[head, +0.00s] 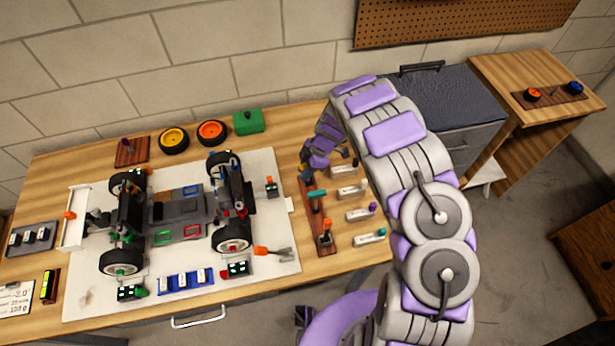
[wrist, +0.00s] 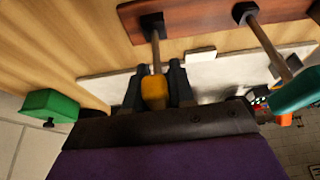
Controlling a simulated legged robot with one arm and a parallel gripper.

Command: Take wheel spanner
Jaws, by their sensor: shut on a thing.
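My gripper (wrist: 155,84) is shut on the yellow handle of a tool (wrist: 154,94), which I take to be the wheel spanner. Its metal shaft runs to a dark hex-shaped end at the brown wooden rack (wrist: 195,18). It still meets the rack in the wrist view; I cannot tell whether it is seated or free. In the head view my gripper (head: 307,168) is at the far end of the rack (head: 309,210), and the held tool is hidden there. A teal-handled tool (wrist: 298,92) stands beside it in the rack; its handle also shows in the head view (head: 317,194).
The racecar (head: 180,208) sits on a white mat (head: 85,295) to the left. A green box (head: 249,122) and two spare wheels (head: 212,133) are along the back. Several small parts trays (head: 360,213) lie right of the rack. An orange-handled tool (head: 270,252) lies on the mat.

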